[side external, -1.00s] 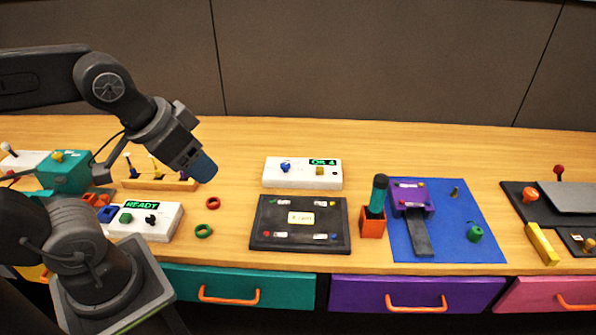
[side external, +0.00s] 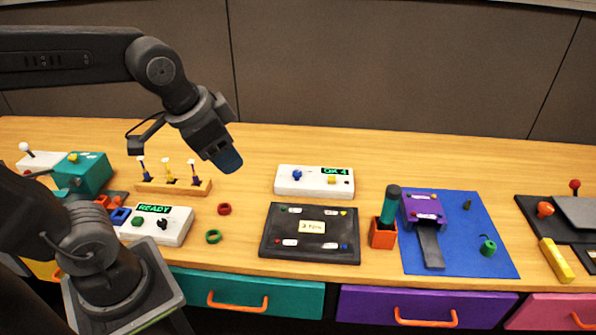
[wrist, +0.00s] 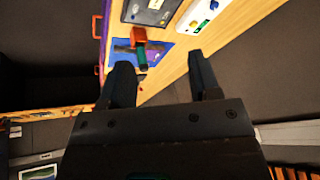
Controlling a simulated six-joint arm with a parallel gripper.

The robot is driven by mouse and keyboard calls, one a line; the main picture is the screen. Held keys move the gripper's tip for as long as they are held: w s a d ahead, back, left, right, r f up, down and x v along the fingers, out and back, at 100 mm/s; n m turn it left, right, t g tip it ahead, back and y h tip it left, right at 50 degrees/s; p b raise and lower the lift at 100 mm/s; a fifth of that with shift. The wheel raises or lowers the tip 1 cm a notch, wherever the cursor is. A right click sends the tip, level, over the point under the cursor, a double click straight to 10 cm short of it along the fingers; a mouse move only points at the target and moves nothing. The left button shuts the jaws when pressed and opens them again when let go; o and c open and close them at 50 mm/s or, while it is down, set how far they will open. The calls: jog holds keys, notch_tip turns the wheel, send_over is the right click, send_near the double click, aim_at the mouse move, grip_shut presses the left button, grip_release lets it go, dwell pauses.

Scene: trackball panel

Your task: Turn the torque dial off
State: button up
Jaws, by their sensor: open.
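No label reading "torque" is legible, so I cannot tell which knob is the torque dial. A white box (side external: 315,181) at the back centre has a blue knob (side external: 297,175), a yellow button (side external: 332,180) and a lit green display. A white box (side external: 158,224) at the left reads READY and has a green knob (side external: 136,222) and a black knob (side external: 162,223). My gripper (side external: 229,161) is open and empty, in the air to the left of the back white box. Its two fingers are apart in the wrist view (wrist: 160,62).
A black panel (side external: 311,253) lies at centre. An orange holder (side external: 382,236) with a dark green-topped cylinder (side external: 391,204) stands beside the blue mat (side external: 470,222). A wooden rack (side external: 190,189) stands left.

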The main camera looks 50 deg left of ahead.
jog(key=w+a+m+g+y, duration=0.1)
jog(key=w+a+m+g, duration=0.3)
jog(key=w, duration=0.6)
jog(key=m+y, duration=0.3)
jog(key=m, duration=1)
send_over(297, 173)
jog(key=d, duration=0.5)
notch_tip(297, 173, down, 14)
jog(key=x, duration=0.8)
jog(key=s+x, duration=0.1)
jog(key=x, duration=0.3)
jog(key=shift+d+f, duration=0.1)
jog(key=shift+f, duration=0.45)
jog(key=shift+c, duration=0.2)
jog(key=c, duration=0.9)
